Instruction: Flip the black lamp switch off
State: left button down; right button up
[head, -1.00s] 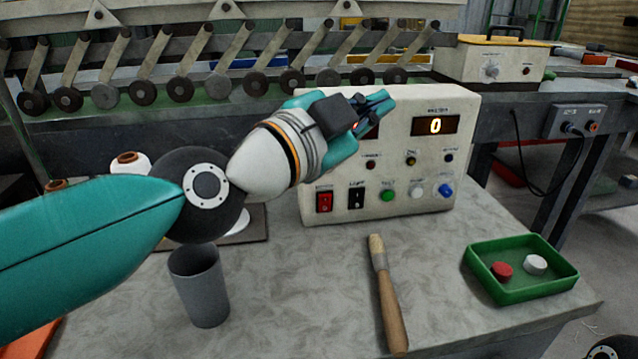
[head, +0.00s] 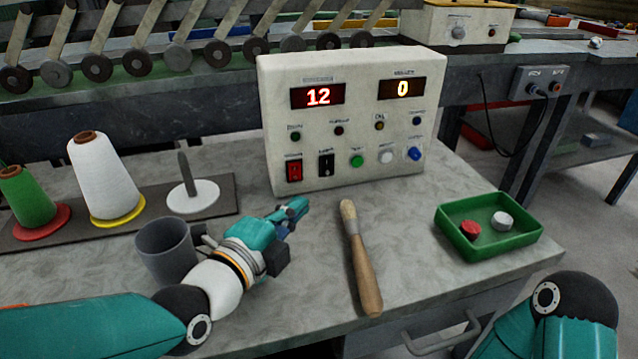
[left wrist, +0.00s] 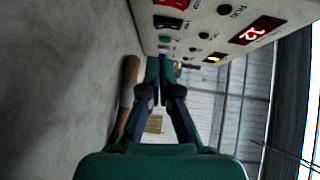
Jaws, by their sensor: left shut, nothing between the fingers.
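The black lamp switch (head: 326,165) is on the lower front of the cream control box (head: 352,115), between the red switch (head: 294,171) and the green button (head: 357,161). I cannot tell which way its rocker is tilted. In the left wrist view the black switch (left wrist: 168,22) shows near the top edge, beside the red one. My left gripper (head: 300,206) is shut and empty, low over the table, in front of and below the switch and apart from it. My right arm shows at the bottom right; its gripper is out of view.
A grey cup (head: 166,252) stands close beside my left wrist. A wooden-handled brush (head: 361,262) lies right of the gripper. A green tray (head: 490,247) with red and white caps is at the right. Thread cones (head: 103,180) stand at the left.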

aim_at(327, 167)
pick_arm(q)
jog(key=x, duration=1)
jog(key=shift+b, duration=0.3)
pick_arm(e)
jog(key=shift+f, duration=0.25)
